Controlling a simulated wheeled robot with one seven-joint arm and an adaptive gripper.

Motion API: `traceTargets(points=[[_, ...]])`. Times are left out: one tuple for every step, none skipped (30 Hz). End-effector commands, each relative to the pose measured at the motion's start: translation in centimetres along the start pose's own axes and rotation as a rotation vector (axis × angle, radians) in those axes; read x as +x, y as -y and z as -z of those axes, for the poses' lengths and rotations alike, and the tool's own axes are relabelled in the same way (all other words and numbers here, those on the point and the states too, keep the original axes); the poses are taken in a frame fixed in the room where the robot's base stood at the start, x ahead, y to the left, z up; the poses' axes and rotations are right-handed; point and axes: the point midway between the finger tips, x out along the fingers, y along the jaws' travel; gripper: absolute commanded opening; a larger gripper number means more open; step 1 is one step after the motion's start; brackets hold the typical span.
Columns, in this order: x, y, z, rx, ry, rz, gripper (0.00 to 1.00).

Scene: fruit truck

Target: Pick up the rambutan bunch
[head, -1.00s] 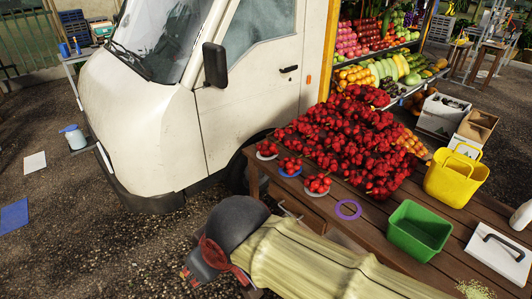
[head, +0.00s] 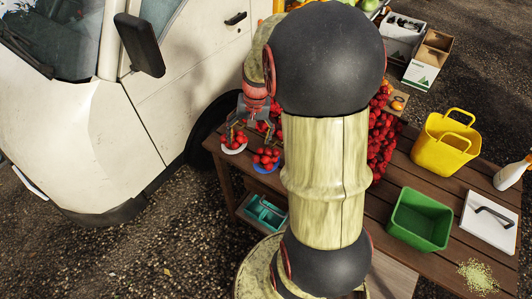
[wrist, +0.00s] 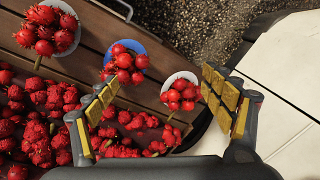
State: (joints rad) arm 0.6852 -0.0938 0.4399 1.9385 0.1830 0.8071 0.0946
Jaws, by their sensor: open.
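Red rambutan bunches sit on small plates along the wooden table's edge. One on a white plate (head: 234,140) is at the far left of the table; in the wrist view this bunch (wrist: 181,95) shows between my fingers, apart from them. Another bunch (head: 266,157) is on a blue plate (wrist: 134,45), beside the left finger. A third bunch (wrist: 45,30) on a white plate is at the wrist view's top left and is hidden in the head view. My gripper (wrist: 160,100) is open and empty above the plates.
A large heap of loose rambutans (head: 382,140) lies behind my arm, partly hidden. A yellow basket (head: 440,145), green bin (head: 420,220) and white board (head: 490,222) stand on the right of the table (head: 380,200). The white van (head: 130,120) stands close on the left.

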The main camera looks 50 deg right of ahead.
Motion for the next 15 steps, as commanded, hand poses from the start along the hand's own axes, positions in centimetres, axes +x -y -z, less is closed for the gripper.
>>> traceTargets(points=[[0.9,-1.8,1.1,0.060,0.024,-0.001,0.87],[1.5,-2.7,1.5,0.091,0.035,-0.001,0.89],[2.3,-3.8,2.1,0.128,0.047,0.001,0.91],[2.9,-4.5,2.5,0.152,0.056,0.002,0.91],[3.3,-5.2,2.8,0.174,0.062,0.003,0.91],[3.9,-6.0,3.1,0.198,0.071,0.004,0.91],[4.3,-6.5,3.3,0.214,0.075,0.005,0.91],[4.6,-6.9,3.5,0.227,0.079,0.006,0.91],[4.9,-7.4,3.6,0.242,0.083,0.007,0.91],[5.2,-7.6,3.7,0.250,0.085,0.008,0.91],[5.4,-7.8,3.8,0.255,0.087,0.008,0.91],[5.8,-7.9,3.8,0.260,0.089,0.008,0.91],[6.1,-8.0,3.8,0.262,0.091,0.009,0.91],[6.4,-8.0,3.7,0.263,0.092,0.009,0.91],[6.9,-8.0,3.7,0.263,0.093,0.009,0.91]])
